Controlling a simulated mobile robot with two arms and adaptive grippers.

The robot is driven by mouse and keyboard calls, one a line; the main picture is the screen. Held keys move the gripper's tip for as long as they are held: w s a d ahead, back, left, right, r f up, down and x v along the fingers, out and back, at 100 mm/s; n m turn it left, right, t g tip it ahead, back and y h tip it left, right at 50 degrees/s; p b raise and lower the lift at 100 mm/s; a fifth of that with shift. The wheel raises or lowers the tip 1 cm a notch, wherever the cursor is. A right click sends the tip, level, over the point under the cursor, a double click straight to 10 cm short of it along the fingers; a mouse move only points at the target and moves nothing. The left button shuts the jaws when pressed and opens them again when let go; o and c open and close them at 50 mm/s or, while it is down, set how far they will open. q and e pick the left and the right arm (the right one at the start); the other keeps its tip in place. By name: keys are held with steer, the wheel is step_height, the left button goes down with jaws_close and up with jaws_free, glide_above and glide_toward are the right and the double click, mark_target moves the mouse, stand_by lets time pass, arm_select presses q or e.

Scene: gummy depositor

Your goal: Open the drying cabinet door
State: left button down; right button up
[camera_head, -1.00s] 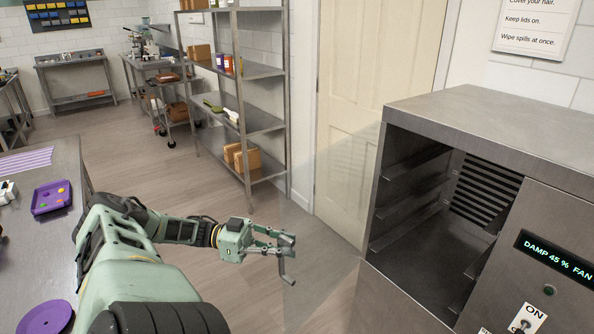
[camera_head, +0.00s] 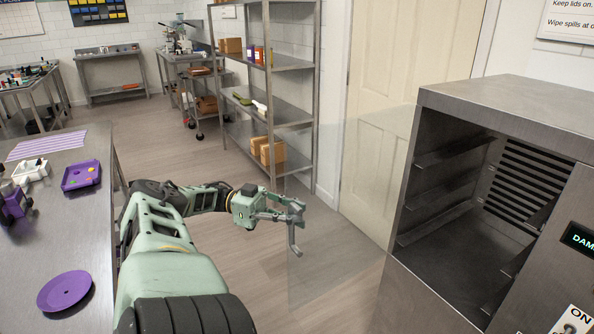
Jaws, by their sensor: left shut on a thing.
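The steel drying cabinet (camera_head: 500,92) stands at the right, its front opening uncovered and its inside showing. Its clear see-through door (camera_head: 335,265) stands swung out to the left of the opening, faint against the floor and the cream door behind. My left gripper (camera_head: 294,218) is shut on the grey door handle (camera_head: 296,242) at the panel's outer left edge. The handle's lower end hangs below the fingers; its upper part is hidden by them. My right gripper is not in view.
A steel table (camera_head: 60,235) with a purple tray (camera_head: 82,175) and a purple disc (camera_head: 64,291) is at the left. A steel shelf rack (camera_head: 290,112) stands behind my left gripper. Open floor lies between table and cabinet.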

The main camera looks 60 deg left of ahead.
arm_select(q)
steer(key=shift+s+d+f, duration=0.1)
steer(key=shift+s+f, duration=0.15)
steer(key=shift+f, duration=0.05)
steer(key=c, duration=2.2)
jaws_free()
steer(key=o, duration=0.5)
steer(key=shift+s+a+r, duration=0.15)
steer(key=shift+s+a, duration=0.05)
steer(key=shift+s, duration=0.1)
steer(key=shift+c, duration=0.2)
steer(key=shift+w+d+r, duration=0.1)
steer(key=shift+w, duration=0.15)
